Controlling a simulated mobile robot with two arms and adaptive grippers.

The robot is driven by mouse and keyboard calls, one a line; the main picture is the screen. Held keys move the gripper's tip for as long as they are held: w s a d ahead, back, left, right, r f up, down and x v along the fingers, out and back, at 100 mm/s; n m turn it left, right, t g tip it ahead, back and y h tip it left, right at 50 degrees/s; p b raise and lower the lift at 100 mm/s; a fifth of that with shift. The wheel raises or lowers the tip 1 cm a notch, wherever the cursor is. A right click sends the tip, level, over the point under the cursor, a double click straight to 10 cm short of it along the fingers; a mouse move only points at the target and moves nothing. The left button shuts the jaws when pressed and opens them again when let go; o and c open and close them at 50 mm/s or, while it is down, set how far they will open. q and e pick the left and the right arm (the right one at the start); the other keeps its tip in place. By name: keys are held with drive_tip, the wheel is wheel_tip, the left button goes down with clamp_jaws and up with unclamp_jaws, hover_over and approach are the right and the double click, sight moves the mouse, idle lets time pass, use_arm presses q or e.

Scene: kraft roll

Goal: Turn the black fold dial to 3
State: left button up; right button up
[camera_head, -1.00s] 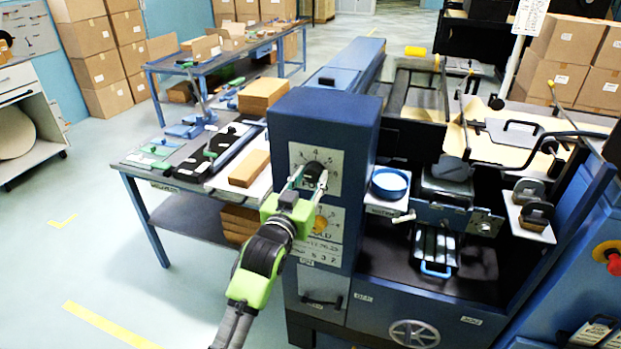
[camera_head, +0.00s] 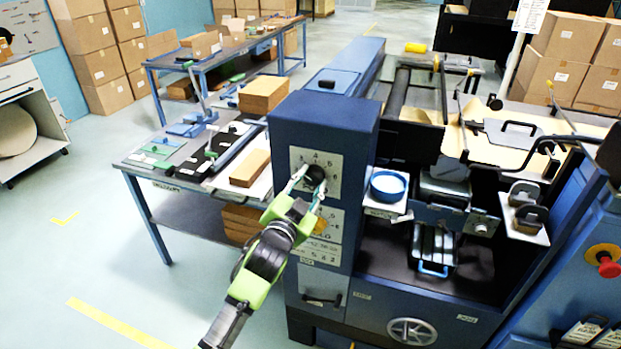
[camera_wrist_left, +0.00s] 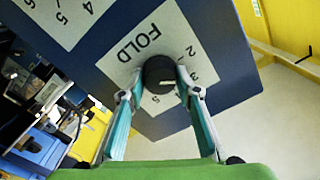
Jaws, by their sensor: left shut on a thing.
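The black fold dial (camera_head: 316,174) sits on a pale numbered plate (camera_head: 298,157) on the front of a blue machine housing. My left gripper (camera_head: 309,184) has its fingers on either side of the dial, shut on it. In the left wrist view the dial (camera_wrist_left: 160,74) is between the two fingertips (camera_wrist_left: 161,88), with the word FOLD beside it. A short white mark on the dial points right in that view, roughly toward the 3. Fingers hide some numbers. My right gripper is not in view.
An orange-yellow dial (camera_head: 321,225) is just below on the same panel, close to my left gripper. A blue round dish (camera_head: 389,184) stands to the right of the housing. A workbench (camera_head: 128,166) with cardboard stacks (camera_head: 263,94) is at the left. The floor in front is clear.

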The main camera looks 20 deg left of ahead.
use_arm(q)
drive_tip(key=shift+m+p, duration=0.3)
drive_tip(key=shift+m, duration=0.8)
drive_tip(key=o, duration=1.1)
drive_tip(key=s, duration=1.2)
drive_tip(key=shift+a, duration=0.2)
drive_tip(key=shift+f, duration=0.1)
